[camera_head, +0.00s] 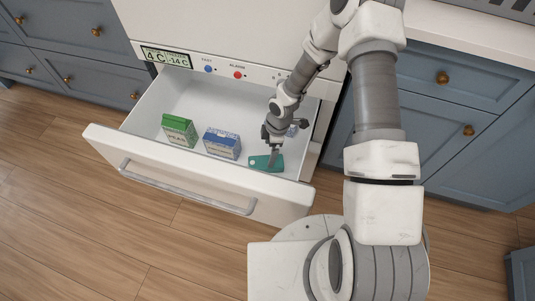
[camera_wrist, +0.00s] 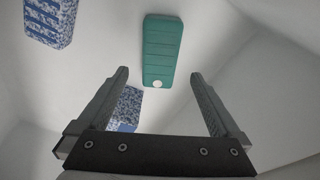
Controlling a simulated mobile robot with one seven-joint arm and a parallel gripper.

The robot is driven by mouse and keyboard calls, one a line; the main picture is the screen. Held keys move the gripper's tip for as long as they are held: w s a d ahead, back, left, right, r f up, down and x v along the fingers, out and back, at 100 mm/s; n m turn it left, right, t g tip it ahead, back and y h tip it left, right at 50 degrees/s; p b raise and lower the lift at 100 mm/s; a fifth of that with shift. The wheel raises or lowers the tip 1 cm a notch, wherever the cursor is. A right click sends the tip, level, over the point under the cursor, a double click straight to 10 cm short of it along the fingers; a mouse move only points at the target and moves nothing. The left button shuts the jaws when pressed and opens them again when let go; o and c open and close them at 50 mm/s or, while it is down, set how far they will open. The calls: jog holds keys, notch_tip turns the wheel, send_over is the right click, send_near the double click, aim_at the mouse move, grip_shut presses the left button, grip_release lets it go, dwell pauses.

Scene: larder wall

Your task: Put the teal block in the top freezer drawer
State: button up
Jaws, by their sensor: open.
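The teal block (camera_head: 266,162) lies flat on the floor of the open white freezer drawer (camera_head: 215,95), near its front right corner. It also shows in the wrist view (camera_wrist: 161,50), just beyond the fingertips and between their lines. My gripper (camera_head: 272,150) is inside the drawer, close to the block; in the wrist view my gripper (camera_wrist: 160,78) is open with nothing between its fingers. In the head view my arm hides part of the drawer's right side.
A green box (camera_head: 180,130) and a blue box (camera_head: 222,144) stand left of the block. Drawer walls are close on the right and front. The drawer's left back floor is clear.

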jog(key=shift+d+r+p, duration=0.15)
jog(key=shift+r+p, duration=0.1)
jog(key=shift+r, duration=0.75)
jog(key=shift+d+r+p, duration=0.15)
jog(key=shift+r+p, duration=0.05)
jog(key=shift+r, duration=0.75)
jog(key=d+r+m+t+h, duration=0.15)
jog(key=d+r+m, duration=0.3)
jog(key=r, duration=0.85)
jog(key=d+r+m+t+h, duration=0.1)
jog(key=d+r+m+h, duration=0.3)
jog(key=r, duration=0.8)
jog(key=s+d+r+m+t+y, duration=0.2)
jog(key=s+r+m, duration=0.8)
jog(key=s+r, duration=0.7)
jog(key=shift+s+r+t+y, duration=0.4)
jog(key=shift+s+t+y, duration=0.15)
jog(key=shift+s+y, duration=0.3)
